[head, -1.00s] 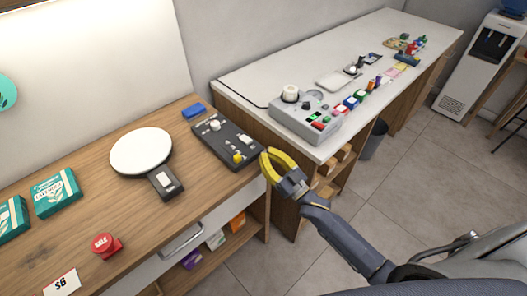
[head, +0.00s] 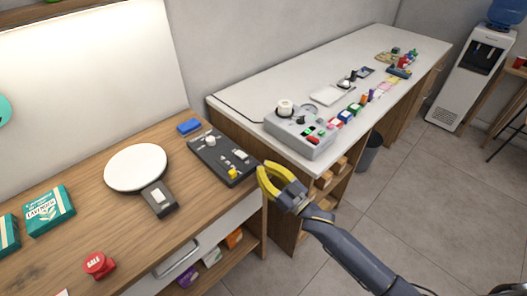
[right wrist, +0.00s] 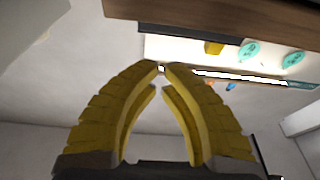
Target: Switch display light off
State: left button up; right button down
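A white display back panel (head: 85,95) glows brightly at the upper left of the head view. A black panel with small knobs and switches (head: 210,172), one of them yellow, lies on the wooden counter. Which part works the light cannot be told. My right gripper (head: 260,170), with yellow fingers, is just right of the black panel's front right corner, near the counter's end. In the right wrist view its fingertips (right wrist: 161,67) come together with nothing between them. That view also shows a bright light strip (right wrist: 240,77). My left gripper is not in view.
A round white-topped device (head: 136,167), a blue block (head: 189,127), teal boxes (head: 48,211) and a red SALE button (head: 99,265) are on the wooden counter (head: 70,180). A grey device (head: 300,135) and several small items stand on the white counter (head: 262,88).

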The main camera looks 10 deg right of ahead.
aim_at(245, 158)
jog(key=shift+m+h, duration=0.3)
jog(key=shift+f+x, duration=0.15)
jog(key=shift+x, duration=1.45)
jog(key=shift+f+x, duration=0.2)
jog(key=shift+x, duration=1.4)
jog(key=shift+f+x, duration=0.15)
jog(key=shift+x, duration=1.4)
jog(key=shift+w, duration=0.15)
